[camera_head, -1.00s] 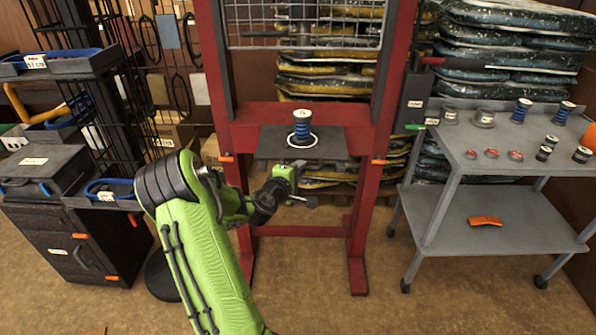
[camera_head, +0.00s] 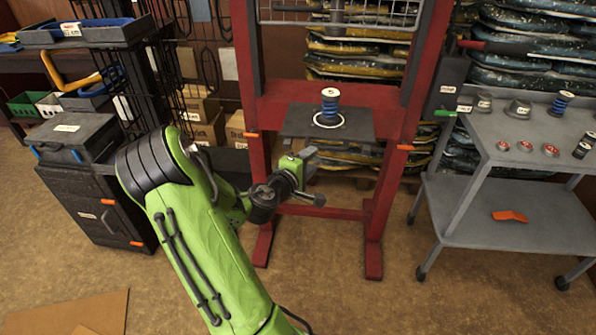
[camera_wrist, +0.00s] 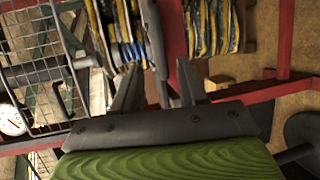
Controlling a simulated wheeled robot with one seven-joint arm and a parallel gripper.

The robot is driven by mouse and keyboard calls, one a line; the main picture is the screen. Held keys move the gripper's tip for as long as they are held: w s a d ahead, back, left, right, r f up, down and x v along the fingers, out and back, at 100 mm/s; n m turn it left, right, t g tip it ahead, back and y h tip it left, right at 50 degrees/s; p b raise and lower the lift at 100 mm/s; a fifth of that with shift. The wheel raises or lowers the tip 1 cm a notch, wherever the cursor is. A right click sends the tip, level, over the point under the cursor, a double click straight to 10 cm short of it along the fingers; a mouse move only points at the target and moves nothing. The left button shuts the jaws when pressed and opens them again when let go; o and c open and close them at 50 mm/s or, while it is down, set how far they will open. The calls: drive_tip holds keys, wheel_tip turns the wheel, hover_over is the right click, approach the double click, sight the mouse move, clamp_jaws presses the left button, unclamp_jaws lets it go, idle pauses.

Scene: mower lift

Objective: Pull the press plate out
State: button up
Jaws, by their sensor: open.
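The press plate (camera_head: 357,123) is a flat dark slab lying level in the red press frame (camera_head: 248,120). A blue spring part (camera_head: 330,105) with a light top stands upright on it, inside a white ring (camera_head: 329,120). My gripper (camera_head: 314,177) is below and in front of the plate's left part in the head view, apart from it and empty. In the wrist view my gripper (camera_wrist: 158,88) shows its two dark fingers spread apart.
A grey cart (camera_head: 470,215) with jars, springs and small parts stands at the right. A black cabinet (camera_head: 95,215) stands at the left. A wire guard (camera_head: 345,18) spans the upper frame. Floor (camera_head: 330,290) is open in front of the press.

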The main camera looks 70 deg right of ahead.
drive_tip(key=b+v, duration=0.3)
drive_tip(key=v, duration=0.4)
drive_tip(key=shift+a, duration=0.25)
